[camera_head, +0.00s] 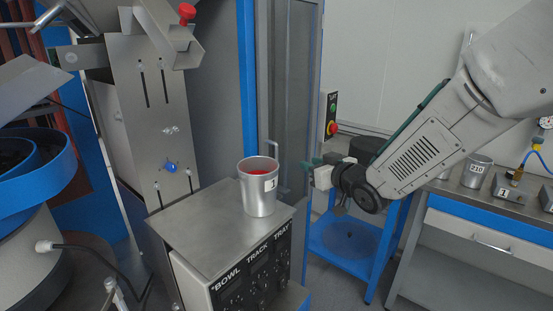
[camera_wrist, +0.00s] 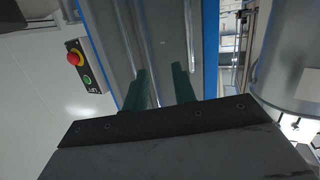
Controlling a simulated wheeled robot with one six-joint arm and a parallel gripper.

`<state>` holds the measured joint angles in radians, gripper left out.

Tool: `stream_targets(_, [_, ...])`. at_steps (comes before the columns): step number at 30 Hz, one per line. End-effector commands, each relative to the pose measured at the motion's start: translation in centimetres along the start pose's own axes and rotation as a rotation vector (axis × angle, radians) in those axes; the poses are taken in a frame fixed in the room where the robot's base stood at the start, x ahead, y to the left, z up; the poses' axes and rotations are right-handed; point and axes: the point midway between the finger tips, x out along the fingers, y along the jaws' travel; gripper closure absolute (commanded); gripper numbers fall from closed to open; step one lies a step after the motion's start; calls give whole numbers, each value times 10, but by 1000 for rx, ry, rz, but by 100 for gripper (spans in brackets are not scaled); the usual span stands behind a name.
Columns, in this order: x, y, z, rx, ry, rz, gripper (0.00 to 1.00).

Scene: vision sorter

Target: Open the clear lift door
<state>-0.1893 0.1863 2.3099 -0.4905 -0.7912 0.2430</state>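The clear lift door (camera_head: 296,85) is a tall grey see-through panel in a blue-edged frame, behind the control box. A metal bar handle (camera_head: 274,152) stands at its lower part, partly hidden by the cup. The door panel (camera_wrist: 160,35) also fills the upper middle of the wrist view, upright between blue edges. My gripper (camera_head: 312,168) is just right of the handle in the head view, apart from it. In the wrist view my gripper (camera_wrist: 162,88) has two green fingers spread with an empty gap, pointing toward the panel. I cannot make out the handle there.
A metal cup (camera_head: 258,196) with red contents stands on the control box (camera_head: 200,225). A lift button box (camera_head: 330,115) is mounted right of the door. A blue stand (camera_head: 345,245) is below my arm. A bench (camera_head: 490,205) with cups is at right.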

Motion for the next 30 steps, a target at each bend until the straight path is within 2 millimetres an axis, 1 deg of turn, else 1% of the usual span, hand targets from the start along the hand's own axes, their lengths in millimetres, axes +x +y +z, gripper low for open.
stream_targets(1, [11, -11, 5, 7, 43, -46, 73])
stream_targets(3, [20, -24, 5, 16, 104, -99, 73])
stream_targets(6, [26, -35, 6, 27, 161, -148, 73])
stream_targets(9, [32, -41, 4, 32, 186, -170, 73])
stream_targets(11, [37, -43, 3, 34, 190, -174, 73])
stream_targets(21, [88, -51, -7, 34, 189, -171, 73])
stream_targets(25, [99, -53, -9, 33, 189, -171, 73])
stream_targets(30, [103, -53, -10, 33, 189, -170, 73])
